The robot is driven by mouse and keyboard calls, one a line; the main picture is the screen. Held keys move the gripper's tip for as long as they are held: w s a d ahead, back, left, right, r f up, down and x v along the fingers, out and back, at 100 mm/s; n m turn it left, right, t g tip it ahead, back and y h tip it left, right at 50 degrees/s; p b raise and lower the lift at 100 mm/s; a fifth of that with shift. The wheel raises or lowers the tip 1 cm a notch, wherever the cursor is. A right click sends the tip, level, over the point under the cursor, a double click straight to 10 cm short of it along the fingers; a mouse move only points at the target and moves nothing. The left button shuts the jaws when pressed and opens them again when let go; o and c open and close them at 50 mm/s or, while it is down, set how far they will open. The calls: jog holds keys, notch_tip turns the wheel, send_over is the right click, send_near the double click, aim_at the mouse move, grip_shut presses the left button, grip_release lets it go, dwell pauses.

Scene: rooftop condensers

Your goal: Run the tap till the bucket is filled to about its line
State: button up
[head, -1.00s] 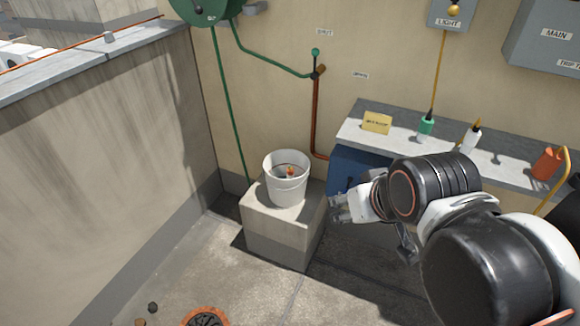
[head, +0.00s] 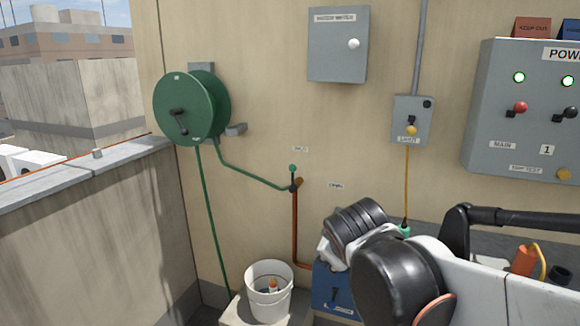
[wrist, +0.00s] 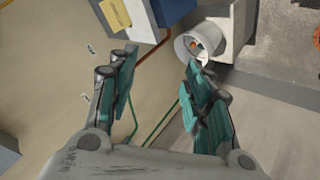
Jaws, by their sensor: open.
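The white bucket (head: 258,304) stands upright on a pale block below the wall, with an orange-and-white object (head: 272,285) inside. Its fill line and water level cannot be made out. The tap (head: 297,184) sits on top of a brown pipe, where a green hose joins it. Its green-knobbed handle (head: 292,168) points up toward the upper of two small wall labels. My gripper is hidden behind my arm in the head view. In the wrist view my gripper (wrist: 158,62) is open and empty, with the bucket (wrist: 188,46) beyond its fingertips, apart from them.
A green hose reel (head: 186,107) with a crank hangs on the wall, and one hose runs down behind the bucket. A blue box (head: 334,290) stands right of the bucket. A water meter box (head: 338,45), light switch box (head: 411,120) and power panel (head: 510,110) are higher up.

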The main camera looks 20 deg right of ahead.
jog(key=w+d+r+n+t+h+p, duration=0.1)
jog(key=w+r+n, duration=0.15)
jog(key=w, duration=0.35)
jog(key=w+d+r+n+t+h+p, duration=0.1)
jog(key=w+d+r+n+p, duration=0.15)
jog(key=w, duration=0.45)
jog(key=n+t+h+p, duration=0.3)
jog(key=n+t+p, duration=0.1)
jog(key=n, duration=0.8)
send_near(292, 169)
jog(key=s+d+r, duration=0.3)
jog(key=s+r, duration=0.1)
jog(key=s, duration=0.4)
jog(key=w+a+f+n+t+p, duration=0.2)
jog(key=w+a+f+n, duration=0.1)
jog(key=w+f+n, duration=0.25)
jog(key=shift+n+y, duration=0.3)
jog(key=shift+n, duration=0.05)
jog(key=b+x, duration=0.2)
jog(key=x, duration=1.1)
jog(key=shift+w+d, duration=0.1)
jog(key=shift+w, duration=0.3)
grip_shut()
